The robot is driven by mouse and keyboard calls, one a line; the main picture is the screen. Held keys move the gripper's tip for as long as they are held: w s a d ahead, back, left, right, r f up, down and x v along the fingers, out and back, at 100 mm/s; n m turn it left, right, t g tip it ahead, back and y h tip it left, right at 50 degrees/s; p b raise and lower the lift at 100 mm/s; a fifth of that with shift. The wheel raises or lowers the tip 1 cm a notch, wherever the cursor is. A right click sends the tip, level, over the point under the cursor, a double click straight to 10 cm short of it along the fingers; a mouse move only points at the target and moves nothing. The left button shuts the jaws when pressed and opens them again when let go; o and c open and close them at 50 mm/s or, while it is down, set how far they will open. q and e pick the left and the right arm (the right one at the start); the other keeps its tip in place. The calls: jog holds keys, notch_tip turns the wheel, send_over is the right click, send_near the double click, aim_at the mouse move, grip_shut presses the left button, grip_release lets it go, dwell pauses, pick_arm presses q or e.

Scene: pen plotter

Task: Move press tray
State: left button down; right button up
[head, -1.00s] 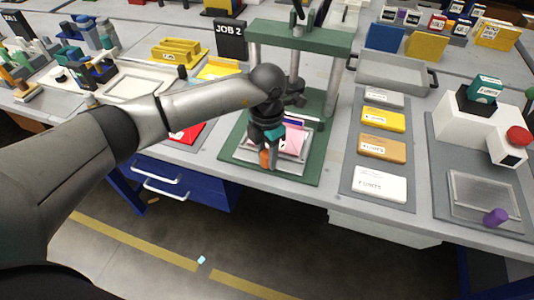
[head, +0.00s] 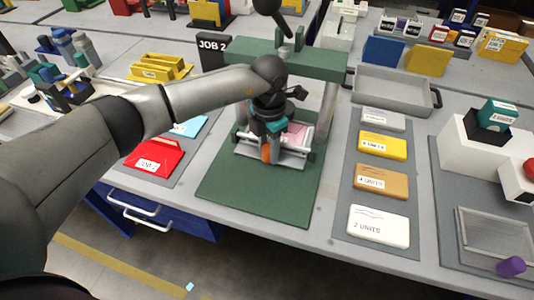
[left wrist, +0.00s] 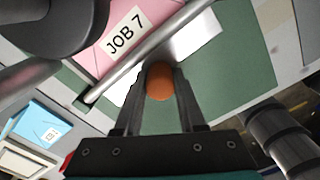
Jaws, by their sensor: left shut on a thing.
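The green press (head: 335,66) stands on its green base plate (head: 255,200). The silver press tray (head: 288,161) sits toward the back of the base, close to the press posts, and bears a pink piece (head: 297,130). In the left wrist view the pink piece (left wrist: 98,34) is labelled JOB 7. An orange knob (left wrist: 160,80) sits at the tray's front. My left gripper (head: 266,154) is shut on the knob, which shows between its fingers in the left wrist view. The arm hides part of the tray and one post. My right gripper is out of view.
Labelled blocks (head: 379,221) in white, tan and yellow lie on a grey mat right of the press. A red folder (head: 155,159) lies to the left. A grey empty tray (head: 393,92) stands behind. The front part of the green base is clear.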

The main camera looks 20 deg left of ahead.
pick_arm(q)
jog(key=shift+w+r, duration=0.1)
jog(key=shift+w, duration=0.25)
jog(key=shift+r, duration=0.1)
jog(key=c, duration=0.8)
grip_release()
jog(key=shift+o, duration=0.2)
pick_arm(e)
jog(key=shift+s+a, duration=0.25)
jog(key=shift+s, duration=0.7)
pick_arm(q)
jog(key=shift+s, duration=0.1)
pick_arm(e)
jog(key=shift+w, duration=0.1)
